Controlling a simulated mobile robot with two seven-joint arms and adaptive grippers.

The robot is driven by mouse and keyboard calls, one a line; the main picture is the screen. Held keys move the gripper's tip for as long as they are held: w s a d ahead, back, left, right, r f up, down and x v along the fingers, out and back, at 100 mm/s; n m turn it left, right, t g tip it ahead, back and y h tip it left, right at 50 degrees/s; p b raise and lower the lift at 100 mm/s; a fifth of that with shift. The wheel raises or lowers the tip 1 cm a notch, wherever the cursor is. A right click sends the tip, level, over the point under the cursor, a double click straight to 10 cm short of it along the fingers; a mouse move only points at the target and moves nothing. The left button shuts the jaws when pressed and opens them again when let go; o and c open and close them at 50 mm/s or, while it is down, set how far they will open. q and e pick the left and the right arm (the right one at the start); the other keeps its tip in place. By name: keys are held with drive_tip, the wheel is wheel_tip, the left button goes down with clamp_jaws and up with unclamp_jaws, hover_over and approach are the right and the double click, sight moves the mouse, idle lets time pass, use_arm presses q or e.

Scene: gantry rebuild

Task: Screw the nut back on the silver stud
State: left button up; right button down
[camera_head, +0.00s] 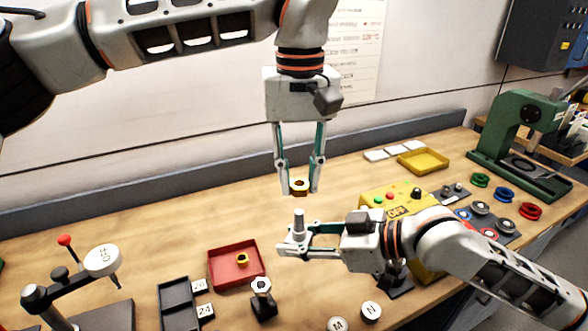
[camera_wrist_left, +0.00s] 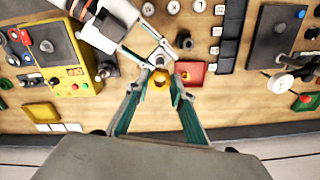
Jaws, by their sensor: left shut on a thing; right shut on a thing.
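My left gripper (camera_head: 298,189) points down and is shut on a brass-coloured hex nut (camera_head: 299,184). The nut also shows between its fingertips in the left wrist view (camera_wrist_left: 160,83). My right gripper (camera_head: 297,245) comes in from the right and is shut on a silver stud (camera_head: 299,224). The stud stands upright with its tip up. In the head view the nut is above the stud, with a small gap between them. In the left wrist view the stud's tip (camera_wrist_left: 160,60) shows just beyond the nut. How exactly they line up I cannot tell.
A red tray (camera_head: 213,276) with a small brass piece stands below, left of the stud. A dark stand with a silver hex top (camera_head: 262,289) is near it. A yellow control box (camera_head: 382,203) stands behind my right arm. Free wood lies left of the grippers.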

sight(299, 212)
use_arm(q)
drive_tip(key=shift+f, duration=2)
drive_tip(key=shift+f, duration=0.95)
idle(1.3)
drive_tip(key=o, duration=1.2)
drive_tip(key=c, duration=1.2)
